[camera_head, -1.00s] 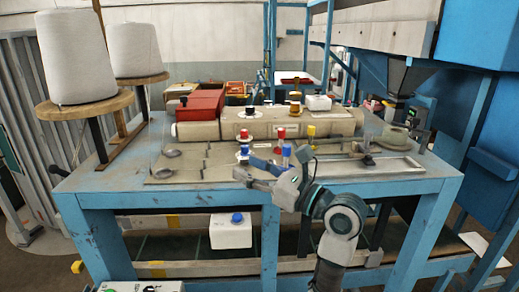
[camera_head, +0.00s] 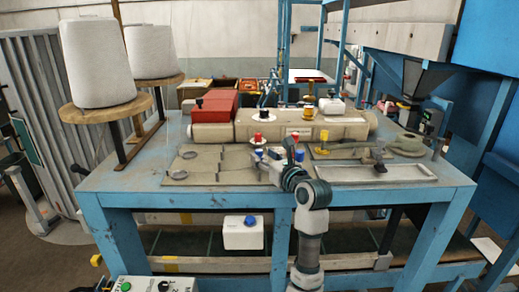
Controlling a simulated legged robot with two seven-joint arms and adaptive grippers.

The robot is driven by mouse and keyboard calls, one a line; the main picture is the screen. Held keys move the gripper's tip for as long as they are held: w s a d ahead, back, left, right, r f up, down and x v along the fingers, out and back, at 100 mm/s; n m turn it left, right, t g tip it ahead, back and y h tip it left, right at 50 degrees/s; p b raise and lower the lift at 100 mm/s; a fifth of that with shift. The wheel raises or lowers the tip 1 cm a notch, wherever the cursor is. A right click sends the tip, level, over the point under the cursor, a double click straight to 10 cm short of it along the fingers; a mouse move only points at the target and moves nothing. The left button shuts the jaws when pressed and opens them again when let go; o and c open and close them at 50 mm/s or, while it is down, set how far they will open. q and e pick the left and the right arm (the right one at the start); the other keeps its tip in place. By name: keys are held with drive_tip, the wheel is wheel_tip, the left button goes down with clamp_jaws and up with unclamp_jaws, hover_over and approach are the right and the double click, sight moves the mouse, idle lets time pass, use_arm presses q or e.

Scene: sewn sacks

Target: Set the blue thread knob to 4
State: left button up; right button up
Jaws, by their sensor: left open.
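A small blue knob (camera_head: 259,153) sits on the machine bed in front of a red knob (camera_head: 257,136) on a white dial. Its dial is partly hidden by my gripper, and its numbers are too small to read. My left gripper (camera_head: 270,164) is open just in front of and beside this knob. I cannot tell whether it touches it. A taller blue-topped part (camera_head: 299,155) stands just right, behind my wrist. My right gripper is not in view.
A second red-topped part (camera_head: 290,142) and a yellow one (camera_head: 324,138) stand close by. The beige machine arm (camera_head: 330,128) and a red box (camera_head: 218,104) lie behind. Two thread cones (camera_head: 97,65) stand at left. A white box with a blue button (camera_head: 243,233) hangs below the blue table (camera_head: 150,184).

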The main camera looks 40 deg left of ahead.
use_arm(q)
drive_tip(key=shift+w+a+r, duration=0.15)
drive_tip(key=shift+w+a, duration=0.4)
drive_tip(key=shift+a, duration=0.3)
drive_tip(key=shift+s+a, duration=0.1)
drive_tip(key=shift+a, duration=0.25)
clamp_jaws()
